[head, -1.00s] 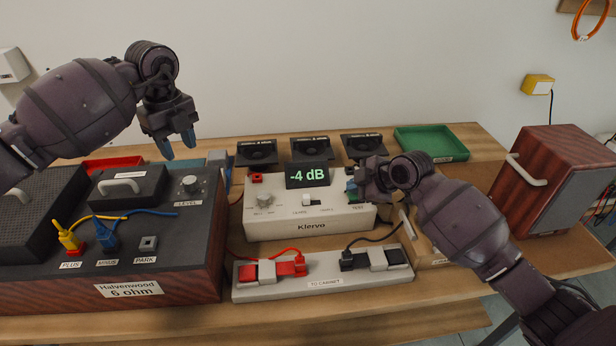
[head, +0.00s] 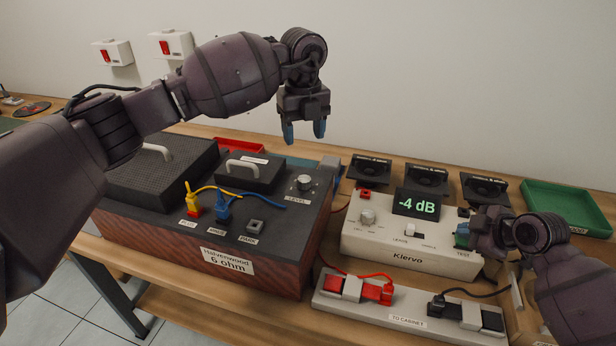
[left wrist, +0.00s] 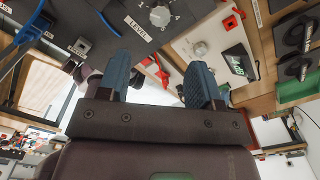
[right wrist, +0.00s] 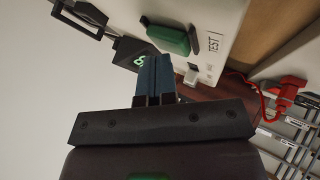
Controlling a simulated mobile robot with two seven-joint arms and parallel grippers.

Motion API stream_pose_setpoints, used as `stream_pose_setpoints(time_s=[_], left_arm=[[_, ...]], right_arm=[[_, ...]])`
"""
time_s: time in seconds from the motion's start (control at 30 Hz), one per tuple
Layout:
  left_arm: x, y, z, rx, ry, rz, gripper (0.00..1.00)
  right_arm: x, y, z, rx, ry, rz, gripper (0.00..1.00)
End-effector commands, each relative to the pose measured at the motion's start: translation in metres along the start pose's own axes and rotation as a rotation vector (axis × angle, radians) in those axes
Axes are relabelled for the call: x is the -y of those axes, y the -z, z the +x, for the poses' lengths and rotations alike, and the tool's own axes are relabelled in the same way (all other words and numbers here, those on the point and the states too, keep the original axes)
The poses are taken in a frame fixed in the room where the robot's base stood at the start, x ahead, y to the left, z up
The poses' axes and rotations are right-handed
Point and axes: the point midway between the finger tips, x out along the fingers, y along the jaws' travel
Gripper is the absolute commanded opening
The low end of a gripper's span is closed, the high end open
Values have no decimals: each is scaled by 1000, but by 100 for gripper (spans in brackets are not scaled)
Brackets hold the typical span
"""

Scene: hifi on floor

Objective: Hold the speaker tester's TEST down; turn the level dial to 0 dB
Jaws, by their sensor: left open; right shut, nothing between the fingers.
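The white Klervo speaker tester (head: 392,250) stands on the bench, and its display (head: 416,204) reads -4 dB. My right gripper (head: 466,235) is shut and empty at the tester's TEST corner. In the right wrist view its closed fingers (right wrist: 153,72) are close to the green TEST button (right wrist: 168,38); I cannot tell whether they press it. The LEVEL dial (head: 304,183), a grey knob, is on the dark top of the Halvenwood 6 ohm box (head: 200,271). My left gripper (head: 304,131) is open and empty above and behind the dial, apart from it. The dial also shows in the left wrist view (left wrist: 160,16).
A yellow plug (head: 193,206) and blue plug (head: 222,211) with wires stand on the box, left of the dial. A grey TO CABINET strip (head: 400,322) with red and black clips lies before the tester. Several small speakers and a green tray (head: 565,208) are behind.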

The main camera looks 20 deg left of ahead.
Motion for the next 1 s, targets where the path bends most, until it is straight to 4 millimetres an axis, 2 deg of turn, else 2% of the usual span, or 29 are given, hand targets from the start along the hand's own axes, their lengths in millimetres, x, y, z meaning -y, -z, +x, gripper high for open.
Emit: stream_pose_setpoints(time_s=[0.23,0.7,1.0], left_arm=[[0,0,20,-2,-2,-1,59],[0,0,98,-1,-2,-1,59],[0,0,119,0,-1,-1,59]], right_arm=[[1,0,0,1,2,1,0],[1,0,0,1,1,1,0],[0,0,0,1,1,0,0]])
